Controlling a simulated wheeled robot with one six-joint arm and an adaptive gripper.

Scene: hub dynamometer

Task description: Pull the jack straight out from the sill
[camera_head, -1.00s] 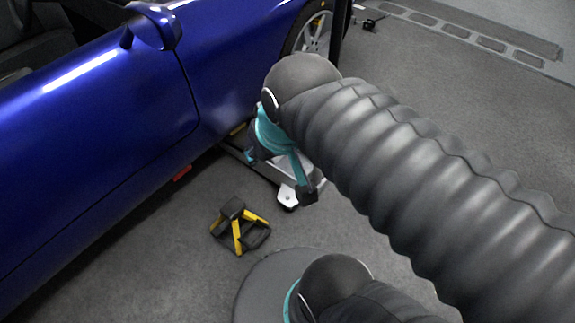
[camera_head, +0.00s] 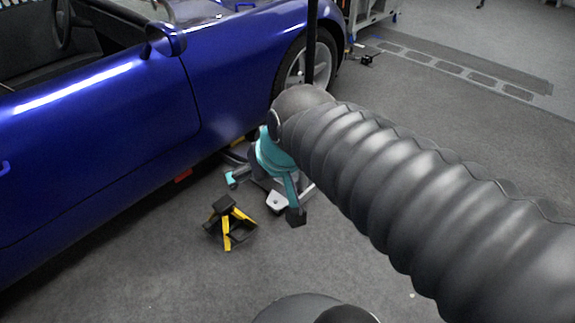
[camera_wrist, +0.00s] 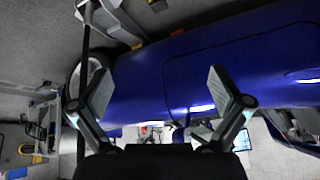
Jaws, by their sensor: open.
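The jack (camera_head: 275,203) is low on the floor beside the blue car's sill, its grey frame partly hidden behind my wrist and gripper. Its upright black handle (camera_head: 312,45) rises in front of the front wheel. In the wrist view the jack (camera_wrist: 115,20) is at the upper left and its dark handle (camera_wrist: 86,45) runs down from it, left of the fingers. My gripper (camera_head: 265,198) is open above the jack, its teal fingers spread. The open fingers also show in the wrist view (camera_wrist: 161,89), with nothing between them and the blue car body beyond.
The blue car (camera_head: 110,130) fills the left. A yellow and black stand (camera_head: 229,224) is on the floor left of the jack. A red block (camera_head: 183,175) is under the sill. A metal cart (camera_head: 372,18) is at the back.

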